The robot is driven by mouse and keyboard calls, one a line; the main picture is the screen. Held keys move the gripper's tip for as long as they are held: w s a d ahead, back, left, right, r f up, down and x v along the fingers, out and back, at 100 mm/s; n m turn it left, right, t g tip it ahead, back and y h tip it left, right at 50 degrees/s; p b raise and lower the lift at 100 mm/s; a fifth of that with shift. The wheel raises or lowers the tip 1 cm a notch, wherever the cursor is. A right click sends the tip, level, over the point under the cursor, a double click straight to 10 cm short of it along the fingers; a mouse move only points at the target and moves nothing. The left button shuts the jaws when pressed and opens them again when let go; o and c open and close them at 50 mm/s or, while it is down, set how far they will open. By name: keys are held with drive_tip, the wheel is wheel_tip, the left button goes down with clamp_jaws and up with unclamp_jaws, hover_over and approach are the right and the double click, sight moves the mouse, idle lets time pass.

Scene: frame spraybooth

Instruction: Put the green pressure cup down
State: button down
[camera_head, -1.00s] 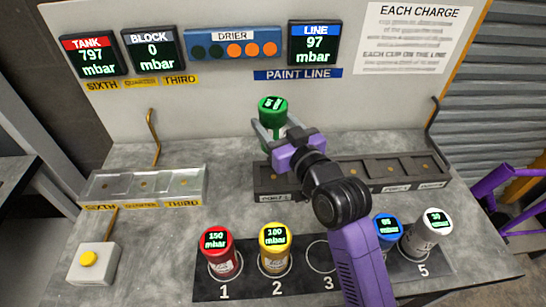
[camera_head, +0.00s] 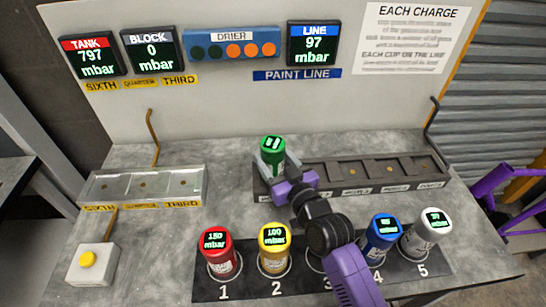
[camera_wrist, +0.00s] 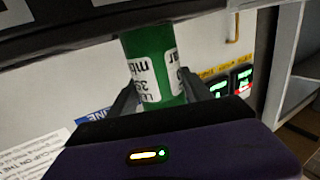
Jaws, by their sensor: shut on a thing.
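The green pressure cup (camera_head: 272,155) is upright at the left end of the dark port block (camera_head: 345,177) at the back of the bench. My gripper (camera_head: 272,172) is shut on it from the front. In the wrist view the green cup (camera_wrist: 155,62) sits between both fingers of my gripper (camera_wrist: 165,88), with part of its white label showing. The cup's base is hidden behind my gripper in the head view, so I cannot tell whether it rests in the leftmost port.
Red (camera_head: 220,256), yellow (camera_head: 274,250), blue (camera_head: 380,238) and white (camera_head: 427,234) cups stand on the numbered mat (camera_head: 250,288); spot 3 is partly hidden by my arm. A clear block (camera_head: 143,187) and a yellow-button box (camera_head: 92,265) are at left.

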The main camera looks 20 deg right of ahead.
drive_tip(key=shift+r, duration=0.1)
drive_tip(key=shift+c, duration=2.3)
unclamp_jaws()
drive_tip(key=shift+f, duration=0.2)
drive_tip(key=shift+r, duration=0.1)
drive_tip(key=shift+s, duration=0.15)
drive_tip(key=s+b, duration=0.1)
drive_tip(key=s, duration=1)
drive_tip(key=shift+s+d+r+b, duration=0.3)
drive_tip(key=shift+s+d+r, duration=0.05)
drive_tip(key=shift+d, duration=0.1)
